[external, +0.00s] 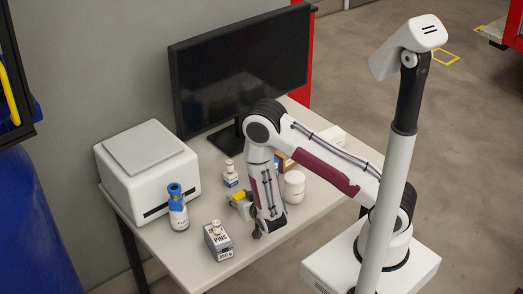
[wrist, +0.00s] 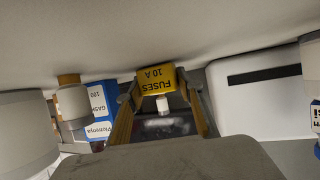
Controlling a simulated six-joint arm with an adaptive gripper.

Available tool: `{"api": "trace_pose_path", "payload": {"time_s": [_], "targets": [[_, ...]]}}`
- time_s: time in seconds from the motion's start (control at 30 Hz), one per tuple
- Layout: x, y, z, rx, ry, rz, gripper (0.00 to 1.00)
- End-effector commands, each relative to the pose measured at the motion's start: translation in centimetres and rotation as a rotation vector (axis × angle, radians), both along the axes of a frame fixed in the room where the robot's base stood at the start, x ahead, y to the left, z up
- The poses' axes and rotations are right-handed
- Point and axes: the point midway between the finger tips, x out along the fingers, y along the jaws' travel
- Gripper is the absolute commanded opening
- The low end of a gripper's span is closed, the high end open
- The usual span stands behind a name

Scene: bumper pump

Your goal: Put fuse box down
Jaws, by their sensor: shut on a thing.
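The fuse box is a small yellow box (wrist: 156,82) marked "FUSES 10 A", with a pale knob at one end. In the wrist view, which looks upside down, it sits between the two fingers of my gripper (wrist: 160,98), which is shut on it. The box is close to the grey tabletop; I cannot tell whether it touches it. In the external view a small yellow shape (external: 239,197) shows beside my gripper (external: 244,207), low over the middle of the table, partly hidden by my arm.
The table (external: 190,255) also holds a white printer-like unit (external: 148,170), a monitor (external: 240,70), a blue-capped bottle (external: 178,210), a PINS box (external: 218,241), a small knobbed box (external: 230,175) and a white jar (external: 294,187). A blue-white box (wrist: 100,105) stands near my gripper.

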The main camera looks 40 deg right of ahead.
Motion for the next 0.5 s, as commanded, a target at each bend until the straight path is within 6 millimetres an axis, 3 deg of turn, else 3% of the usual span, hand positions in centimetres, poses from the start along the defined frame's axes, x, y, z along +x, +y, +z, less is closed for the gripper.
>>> {"api": "trace_pose_path", "payload": {"time_s": [0.23,0.27,0.3,0.5], "targets": [[0.01,0.01,-0.28,0.0,0.0,0.0,0.15],[0.01,0.01,-0.24,0.0,0.0,0.0,0.44],[0.01,0.01,-0.24,0.0,0.0,0.0,0.54],[0.01,0.01,-0.24,0.0,0.0,0.0,0.54]]}}
